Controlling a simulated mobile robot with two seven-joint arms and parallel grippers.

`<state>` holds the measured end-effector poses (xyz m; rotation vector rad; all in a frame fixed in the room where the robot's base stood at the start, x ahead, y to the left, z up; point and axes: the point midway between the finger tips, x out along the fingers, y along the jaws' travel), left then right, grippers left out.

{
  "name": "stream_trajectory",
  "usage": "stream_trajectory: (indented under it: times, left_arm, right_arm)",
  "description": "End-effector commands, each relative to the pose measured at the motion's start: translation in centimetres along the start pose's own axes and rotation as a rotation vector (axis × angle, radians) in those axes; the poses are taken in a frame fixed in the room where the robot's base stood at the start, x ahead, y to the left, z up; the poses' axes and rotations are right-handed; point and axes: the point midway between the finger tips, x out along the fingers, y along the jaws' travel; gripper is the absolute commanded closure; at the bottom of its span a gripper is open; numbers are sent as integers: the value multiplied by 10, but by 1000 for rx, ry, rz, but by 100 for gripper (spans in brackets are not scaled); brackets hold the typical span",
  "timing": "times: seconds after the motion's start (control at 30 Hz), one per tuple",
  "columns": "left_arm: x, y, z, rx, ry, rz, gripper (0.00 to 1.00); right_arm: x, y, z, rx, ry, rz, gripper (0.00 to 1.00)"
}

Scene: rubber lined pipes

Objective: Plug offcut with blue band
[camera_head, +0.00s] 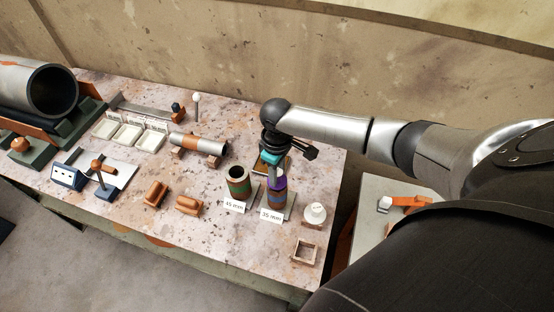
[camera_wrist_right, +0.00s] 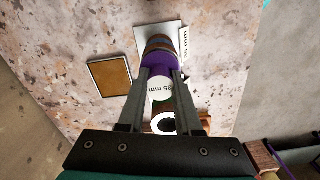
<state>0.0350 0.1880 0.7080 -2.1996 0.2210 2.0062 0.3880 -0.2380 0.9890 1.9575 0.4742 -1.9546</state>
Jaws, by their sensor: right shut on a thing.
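The offcut with the blue band (camera_head: 276,199) stands upright on a small grey plate behind the "35 mm" label (camera_head: 271,215). It also shows in the right wrist view (camera_wrist_right: 159,43), partly hidden by the purple plug (camera_wrist_right: 157,62). My right gripper (camera_head: 275,172) points down, shut on the plug, whose pale top reads "35 mm" between the fingers (camera_wrist_right: 158,78). The purple part of the plug (camera_head: 277,183) is at the offcut's upper end, in line with it. I cannot tell how deep it sits. My left gripper is not in view.
A green-banded offcut (camera_head: 238,183) stands open close left, by the "45 mm" label (camera_head: 234,206). A brown pad in a tray (camera_wrist_right: 109,76) lies behind. A white knobbed piece (camera_head: 315,213) and a square wooden frame (camera_head: 305,251) are to the right.

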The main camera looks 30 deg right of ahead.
Motion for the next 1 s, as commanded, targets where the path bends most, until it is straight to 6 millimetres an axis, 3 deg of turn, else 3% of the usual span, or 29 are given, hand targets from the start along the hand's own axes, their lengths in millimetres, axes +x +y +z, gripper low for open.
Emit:
stream_trajectory:
  times: [0.5,0.53,0.83,1.0]
  left_arm:
    - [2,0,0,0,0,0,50]
    - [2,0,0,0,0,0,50]
    - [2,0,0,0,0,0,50]
    - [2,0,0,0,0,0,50]
  right_arm:
    - [8,0,0,0,0,-1,100]
    - [8,0,0,0,0,-1,66]
    - [8,0,0,0,0,0,32]
    - [8,0,0,0,0,0,32]
